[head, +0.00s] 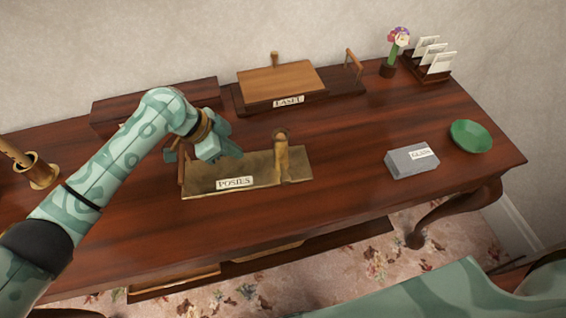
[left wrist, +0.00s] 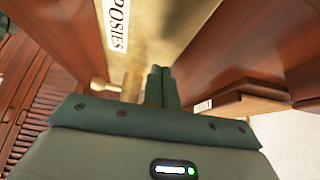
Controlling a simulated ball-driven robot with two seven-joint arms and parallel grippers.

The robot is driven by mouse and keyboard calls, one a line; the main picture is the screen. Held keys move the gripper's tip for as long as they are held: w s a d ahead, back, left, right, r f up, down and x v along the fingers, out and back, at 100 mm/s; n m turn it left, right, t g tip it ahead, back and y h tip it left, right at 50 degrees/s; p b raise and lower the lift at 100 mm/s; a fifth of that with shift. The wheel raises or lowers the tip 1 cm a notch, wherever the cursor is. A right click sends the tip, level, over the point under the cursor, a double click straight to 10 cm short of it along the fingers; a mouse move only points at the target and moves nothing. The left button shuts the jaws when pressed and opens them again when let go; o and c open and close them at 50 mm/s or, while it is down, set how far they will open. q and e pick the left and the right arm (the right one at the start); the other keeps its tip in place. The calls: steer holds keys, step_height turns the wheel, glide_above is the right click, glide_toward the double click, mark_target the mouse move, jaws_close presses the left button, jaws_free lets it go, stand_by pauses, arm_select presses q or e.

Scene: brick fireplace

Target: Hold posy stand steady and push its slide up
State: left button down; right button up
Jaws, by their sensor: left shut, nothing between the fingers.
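The posy stand is a brass tray (head: 250,176) with a POSIES label (head: 234,183), lying on the dark wooden desk. An upright brass slide piece (head: 283,160) with a round top stands toward its right end. A thin brown post (head: 182,166) stands at its left end. My left gripper (head: 236,154) is shut and empty above the tray's left half, left of the slide piece. In the left wrist view, its fingers (left wrist: 161,78) are together beside a brass knobbed post (left wrist: 128,84); I cannot tell whether they touch. My right gripper is out of view.
An easel stand (head: 280,80) and a long dark box (head: 150,98) stand behind. A brass cup (head: 38,174) stands far left. The desk between tray and block is clear.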

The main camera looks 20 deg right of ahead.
arm_select(q)
steer(key=shift+f+b, duration=0.4)
steer(key=shift+f, duration=0.6)
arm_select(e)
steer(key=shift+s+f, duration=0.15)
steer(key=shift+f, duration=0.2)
arm_select(q)
steer(key=shift+s+f, duration=0.2)
steer(key=shift+f, duration=0.1)
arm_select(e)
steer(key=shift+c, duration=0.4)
